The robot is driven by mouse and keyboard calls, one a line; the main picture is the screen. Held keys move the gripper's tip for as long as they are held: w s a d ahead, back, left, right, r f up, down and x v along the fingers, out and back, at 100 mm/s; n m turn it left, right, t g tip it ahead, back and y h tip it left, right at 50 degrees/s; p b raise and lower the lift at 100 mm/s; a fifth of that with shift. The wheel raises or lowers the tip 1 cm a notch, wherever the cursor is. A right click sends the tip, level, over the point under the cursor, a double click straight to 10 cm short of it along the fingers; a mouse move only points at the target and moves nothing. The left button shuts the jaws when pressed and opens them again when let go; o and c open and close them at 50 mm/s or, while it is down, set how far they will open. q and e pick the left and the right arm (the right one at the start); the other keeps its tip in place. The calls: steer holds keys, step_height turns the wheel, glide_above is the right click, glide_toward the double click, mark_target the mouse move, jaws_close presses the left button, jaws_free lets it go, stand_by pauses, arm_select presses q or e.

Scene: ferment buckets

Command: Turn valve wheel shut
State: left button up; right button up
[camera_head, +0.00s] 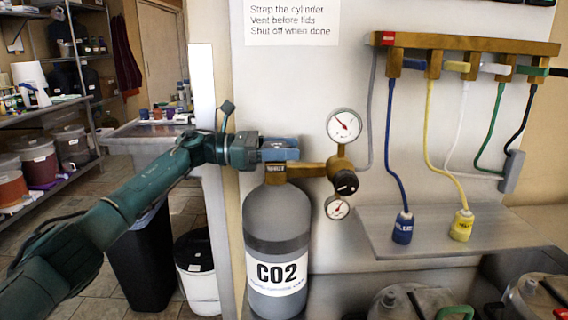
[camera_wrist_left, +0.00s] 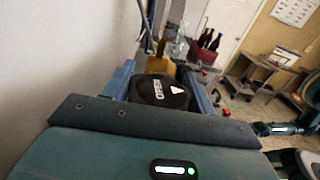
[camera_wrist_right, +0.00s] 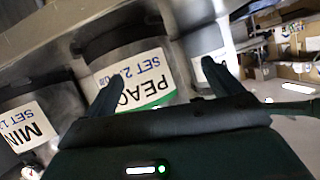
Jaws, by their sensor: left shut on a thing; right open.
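The grey CO2 cylinder (camera_head: 277,225) stands upright against the white panel, with a brass valve body (camera_head: 300,171) on top. My left gripper (camera_head: 280,148) is at the top of the cylinder, its blue fingers level over the brass. In the left wrist view the black valve wheel (camera_wrist_left: 158,92), with white lettering and an arrow, sits between the two fingers, which are shut on it. The wheel is mostly hidden by the gripper in the head view. My right gripper (camera_wrist_right: 158,85) is open and empty, in front of a bucket labelled PEACH (camera_wrist_right: 135,75); it is outside the head view.
Right of the cylinder are two gauges (camera_head: 344,125) and a black regulator knob (camera_head: 344,182). A manifold (camera_head: 465,42) with coloured hoses hangs above a grey shelf (camera_head: 440,240). Bucket lids (camera_head: 415,302) lie at the lower right. Black (camera_head: 142,260) and white bins stand left of the cylinder.

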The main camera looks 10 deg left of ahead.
arm_select(q)
steer(key=shift+s+d+m+g+b, duration=0.1)
steer(key=shift+m+g+b, duration=0.25)
steer(key=shift+m+g, duration=0.45)
arm_select(e)
steer(key=shift+s+d, duration=0.15)
steer(key=shift+d, duration=0.1)
arm_select(q)
steer(key=shift+s+m+g, duration=0.1)
steer(key=shift+m+g, duration=0.2)
steer(key=shift+g, duration=0.6)
arm_select(e)
steer(key=shift+d+r+t, duration=0.1)
steer(key=shift+r+t, duration=0.2)
steer(key=shift+t, duration=0.1)
steer(key=shift+f, duration=0.1)
arm_select(q)
steer(key=o, duration=1)
